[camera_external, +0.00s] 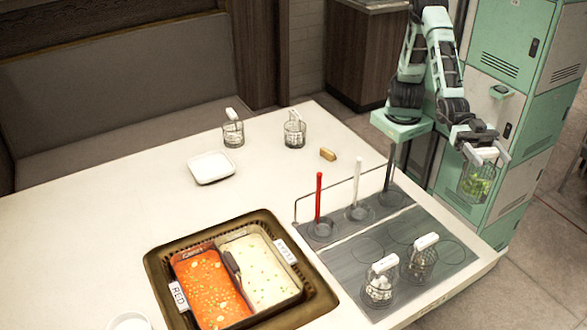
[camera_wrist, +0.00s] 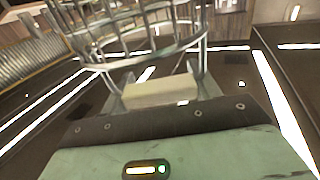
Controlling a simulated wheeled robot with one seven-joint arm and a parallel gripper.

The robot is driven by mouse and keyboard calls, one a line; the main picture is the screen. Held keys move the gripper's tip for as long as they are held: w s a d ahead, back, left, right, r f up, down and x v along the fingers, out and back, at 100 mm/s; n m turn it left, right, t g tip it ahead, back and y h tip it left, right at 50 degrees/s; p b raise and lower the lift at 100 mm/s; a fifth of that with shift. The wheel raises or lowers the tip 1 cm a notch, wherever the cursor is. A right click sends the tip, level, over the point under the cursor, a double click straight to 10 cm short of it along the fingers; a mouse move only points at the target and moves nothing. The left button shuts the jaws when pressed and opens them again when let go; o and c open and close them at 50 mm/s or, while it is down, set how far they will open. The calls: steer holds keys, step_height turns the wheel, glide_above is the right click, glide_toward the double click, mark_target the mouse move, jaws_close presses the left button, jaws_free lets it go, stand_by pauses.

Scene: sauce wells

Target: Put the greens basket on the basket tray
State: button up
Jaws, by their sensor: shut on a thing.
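The greens basket (camera_external: 477,184) is a wire basket with green leaves inside and a white grip. It hangs from my gripper (camera_external: 488,152), beyond the right edge of the table and clear of it. My gripper is shut on its grip. In the wrist view the basket's wire frame (camera_wrist: 140,45) fills the upper middle, above its pale grip (camera_wrist: 160,92); the greens are not clear there. A grey tray (camera_external: 345,258) with ring outlines, seemingly the basket tray, lies at the table's front right. Two wire baskets stand on its front part: one with white pieces (camera_external: 379,288) and another (camera_external: 418,266).
Behind that tray, a rack (camera_external: 405,208) holds upright red, white and black sticks, with a thin rail. A two-part sauce pan (camera_external: 158,262) lies left. Two more baskets (camera_external: 233,133) (camera_external: 294,133), a white dish (camera_external: 211,168) and a small brown block (camera_external: 328,154) stand farther back.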

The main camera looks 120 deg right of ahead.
step_height(320, 180, down, 22)
steer(key=shift+f+b, duration=0.25)
steer(key=shift+b, duration=0.1)
steer(key=shift+f, duration=0.15)
steer(key=o, duration=1.5)
steer(key=b+v, duration=0.1)
steer(key=v, duration=1.1)
